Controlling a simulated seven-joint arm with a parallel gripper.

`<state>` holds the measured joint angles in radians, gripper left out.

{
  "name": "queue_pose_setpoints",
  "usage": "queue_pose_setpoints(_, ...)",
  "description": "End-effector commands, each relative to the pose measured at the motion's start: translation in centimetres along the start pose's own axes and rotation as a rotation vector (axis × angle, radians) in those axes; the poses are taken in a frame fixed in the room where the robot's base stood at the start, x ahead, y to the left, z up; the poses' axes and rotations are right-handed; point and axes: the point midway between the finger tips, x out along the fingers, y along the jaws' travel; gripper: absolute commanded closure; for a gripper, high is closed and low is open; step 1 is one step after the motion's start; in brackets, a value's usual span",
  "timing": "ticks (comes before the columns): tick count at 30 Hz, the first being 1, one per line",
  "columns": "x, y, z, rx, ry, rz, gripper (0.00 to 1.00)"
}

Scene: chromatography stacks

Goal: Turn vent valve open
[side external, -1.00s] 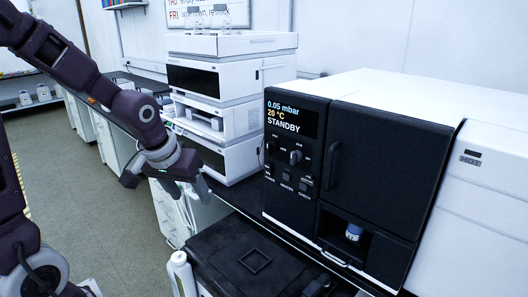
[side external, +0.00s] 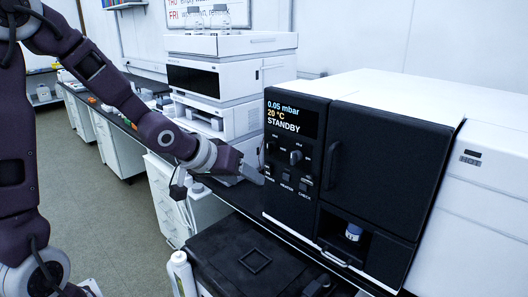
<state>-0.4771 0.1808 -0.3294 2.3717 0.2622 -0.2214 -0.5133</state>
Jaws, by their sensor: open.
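The black control panel (side external: 280,195) is on the front of the instrument at right. Its display (side external: 290,116) reads 0.05 mbar, 20 °C, STANDBY. Below it are a dark knob (side external: 271,146) at left and a greyer knob (side external: 296,157) to its right. Their labels are too small to read, so I cannot tell which one is the vent valve. Lower are small buttons (side external: 287,176). My gripper (side external: 254,175) is open and empty at the panel's left edge, below and left of both knobs. I cannot tell whether it touches the panel.
A dark door with a handle (side external: 333,165) is right of the panel, above a recess with a small blue-and-white vial (side external: 353,232). A white instrument stack (side external: 215,80) stands behind my gripper. A black case (side external: 245,250) is in front, below the bench edge.

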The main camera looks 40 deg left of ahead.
Motion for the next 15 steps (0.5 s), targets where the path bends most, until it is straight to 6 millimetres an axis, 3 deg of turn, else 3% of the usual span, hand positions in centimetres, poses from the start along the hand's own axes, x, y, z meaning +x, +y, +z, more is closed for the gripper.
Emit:
queue_pose_setpoints(3, 4.7, -0.3, -1.0, -0.194, 0.048, 0.126, 0.42)
queue_pose_setpoints(7, 8.8, -1.3, -3.4, -0.563, 0.166, 0.354, 0.42)
queue_pose_setpoints(12, 9.5, -4.8, -6.9, -0.988, 0.35, 0.596, 0.42)
queue_pose_setpoints(15, 9.2, -6.2, -7.9, -1.097, 0.411, 0.66, 0.42)
